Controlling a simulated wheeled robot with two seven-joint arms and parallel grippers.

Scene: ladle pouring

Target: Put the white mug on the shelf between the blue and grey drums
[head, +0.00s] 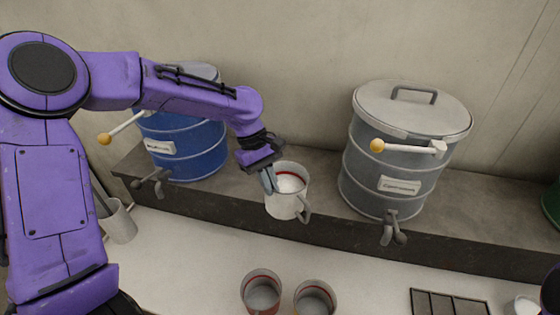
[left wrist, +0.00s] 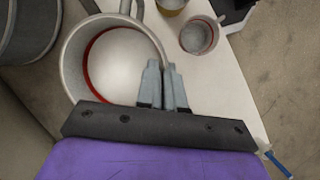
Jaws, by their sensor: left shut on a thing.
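The white mug (head: 284,203) has a red line inside and a pale filling. It is in front of the gap between the blue drum (head: 188,140) and the grey drum (head: 402,150), at the front edge of the shelf (head: 325,215). Whether it touches the shelf I cannot tell. My left gripper (head: 270,180) is shut on the mug's wall at its left side. In the left wrist view the fingers (left wrist: 168,88) pinch the rim of the mug (left wrist: 76,62). The mug looks roughly upright, its handle to the lower right. My right gripper is not in view.
Two cups, one on the left (head: 261,292) and one on the right (head: 315,298), stand on the white counter (head: 200,260) below. A dark slotted grate (head: 448,303) lies at the lower right. Both drums have taps at the shelf front and yellow-knobbed levers.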

